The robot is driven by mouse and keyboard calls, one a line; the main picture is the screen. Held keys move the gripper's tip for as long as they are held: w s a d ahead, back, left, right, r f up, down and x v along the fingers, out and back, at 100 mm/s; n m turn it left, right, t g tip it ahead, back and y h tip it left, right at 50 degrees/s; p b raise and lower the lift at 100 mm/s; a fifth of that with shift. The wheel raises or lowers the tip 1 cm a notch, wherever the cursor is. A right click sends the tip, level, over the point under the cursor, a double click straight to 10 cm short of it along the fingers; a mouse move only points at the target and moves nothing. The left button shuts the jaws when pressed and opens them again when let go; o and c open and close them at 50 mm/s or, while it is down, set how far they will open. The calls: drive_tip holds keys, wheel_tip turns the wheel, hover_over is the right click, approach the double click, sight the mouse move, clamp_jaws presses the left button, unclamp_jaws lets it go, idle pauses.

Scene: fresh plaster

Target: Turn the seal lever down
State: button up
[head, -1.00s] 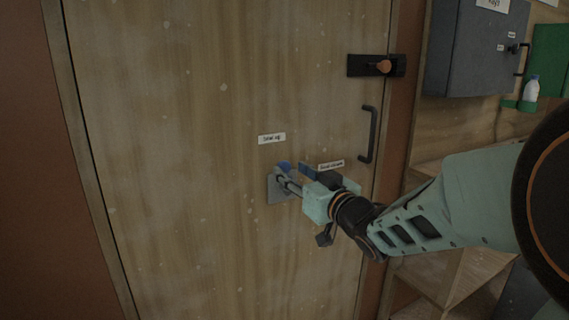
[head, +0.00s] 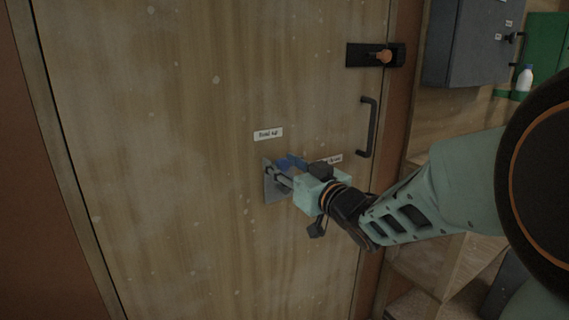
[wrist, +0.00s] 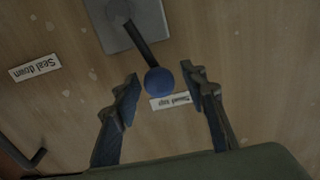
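The seal lever is a dark bar with a round blue knob (wrist: 159,82) on its end, rising from a grey mounting plate (wrist: 138,22). In the head view the plate (head: 273,187) sits on the wooden door, and my gripper (head: 293,163) partly hides the lever. In the wrist view the lever points toward the "Seal up" label (wrist: 170,101); the "Seal down" label (wrist: 35,67) is off to the side. My gripper (wrist: 160,73) is open, its two fingers on either side of the knob with small gaps.
The door (head: 150,150) also has a dark vertical handle (head: 367,128) and a black latch with an orange knob (head: 384,56) on the right. Beyond it are a grey cabinet (head: 465,45), a white bottle (head: 525,79) and wooden shelving. The door's left side is clear.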

clamp_jaws()
